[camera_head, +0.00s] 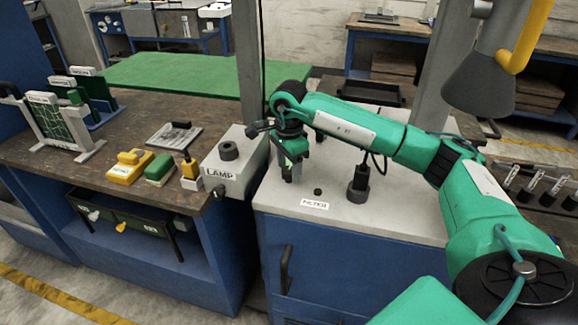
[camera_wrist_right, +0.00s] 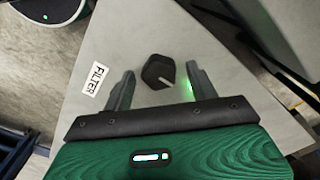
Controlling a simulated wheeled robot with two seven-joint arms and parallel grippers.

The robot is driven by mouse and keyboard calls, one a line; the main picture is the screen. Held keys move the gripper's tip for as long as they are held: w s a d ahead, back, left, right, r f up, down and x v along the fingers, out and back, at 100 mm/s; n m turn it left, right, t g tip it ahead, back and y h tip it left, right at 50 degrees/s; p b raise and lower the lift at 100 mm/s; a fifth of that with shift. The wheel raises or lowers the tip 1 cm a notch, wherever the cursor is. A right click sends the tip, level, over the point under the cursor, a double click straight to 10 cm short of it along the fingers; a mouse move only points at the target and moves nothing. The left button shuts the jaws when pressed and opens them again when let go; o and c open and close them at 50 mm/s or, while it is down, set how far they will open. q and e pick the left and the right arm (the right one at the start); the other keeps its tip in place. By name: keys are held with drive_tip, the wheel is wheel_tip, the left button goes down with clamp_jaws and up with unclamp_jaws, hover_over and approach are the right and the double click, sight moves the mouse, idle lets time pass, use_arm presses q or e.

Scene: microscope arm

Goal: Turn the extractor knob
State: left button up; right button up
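A small dark knob (camera_head: 317,191) sits on the light grey cabinet top (camera_head: 400,222), just behind a white label reading FILTER (camera_head: 314,204). No label reading extractor is legible. In the right wrist view the knob (camera_wrist_right: 158,71) is black and faceted with a notch, and the FILTER label (camera_wrist_right: 93,79) lies left of it. My right gripper (camera_head: 291,174) points down over the cabinet top, left of and above the knob. In the wrist view its fingers stand apart on either side of the knob with gaps, apparently not touching it. My left gripper is not in view.
A dark upright post (camera_head: 358,185) stands right of the knob. A grey LAMP box (camera_head: 232,165) with its own round knob is close on the left. A grey hood (camera_head: 481,80) with a yellow pipe hangs at upper right.

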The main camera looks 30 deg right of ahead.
sight(289, 169)
drive_tip(key=shift+r, duration=0.5)
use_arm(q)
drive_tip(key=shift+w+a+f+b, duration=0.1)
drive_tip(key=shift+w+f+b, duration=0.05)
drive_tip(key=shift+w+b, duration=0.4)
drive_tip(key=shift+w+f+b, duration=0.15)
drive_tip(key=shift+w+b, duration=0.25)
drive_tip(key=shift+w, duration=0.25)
use_arm(e)
wheel_tip(289, 169, up, 11)
drive_tip(key=shift+f, duration=0.1)
